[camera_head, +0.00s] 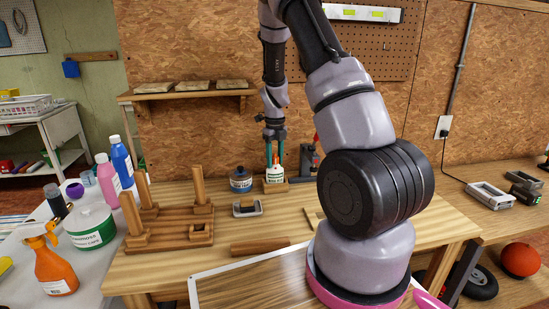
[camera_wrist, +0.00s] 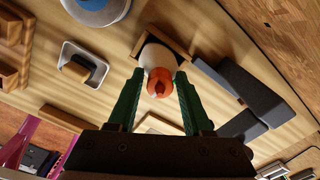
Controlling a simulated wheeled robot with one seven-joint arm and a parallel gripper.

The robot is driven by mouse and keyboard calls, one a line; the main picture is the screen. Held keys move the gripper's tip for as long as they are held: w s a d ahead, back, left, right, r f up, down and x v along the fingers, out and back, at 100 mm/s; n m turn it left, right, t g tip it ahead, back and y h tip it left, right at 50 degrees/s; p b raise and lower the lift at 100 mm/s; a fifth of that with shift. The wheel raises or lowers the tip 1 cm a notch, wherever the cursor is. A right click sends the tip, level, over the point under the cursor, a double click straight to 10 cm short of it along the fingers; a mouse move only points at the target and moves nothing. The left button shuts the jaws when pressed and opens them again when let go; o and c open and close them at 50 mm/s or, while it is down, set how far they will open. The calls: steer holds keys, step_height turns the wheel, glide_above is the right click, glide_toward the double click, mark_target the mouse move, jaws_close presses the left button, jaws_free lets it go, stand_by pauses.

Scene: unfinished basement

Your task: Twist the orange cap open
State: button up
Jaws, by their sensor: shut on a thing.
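A small white bottle with a green label (camera_head: 275,174) stands upright in a wooden holder (camera_head: 274,187) near the back of the workbench. Its orange cap (camera_wrist: 159,83) faces my wrist camera, with a darker raised ridge across its top. My gripper (camera_wrist: 159,77) points down with its two green fingers on either side of the cap, shut on it. The wrist view shows the bottle's white body (camera_wrist: 155,55) beyond the cap.
A blue jar (camera_head: 240,182) stands just left of the bottle. A dark grey fixture (camera_head: 307,163) stands close on its right. A white dish with a block (camera_head: 247,211) and a wooden peg rack (camera_head: 170,225) are nearer.

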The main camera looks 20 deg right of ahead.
steer(key=n, duration=0.5)
steer(key=shift+s+f, duration=0.1)
steer(key=shift+c, duration=0.2)
steer(key=n, duration=0.4)
steer(key=shift+n, duration=0.4)
steer(key=shift+c, duration=0.2)
steer(key=n, duration=0.5)
steer(key=shift+c, duration=0.5)
steer(key=shift+n, duration=0.3)
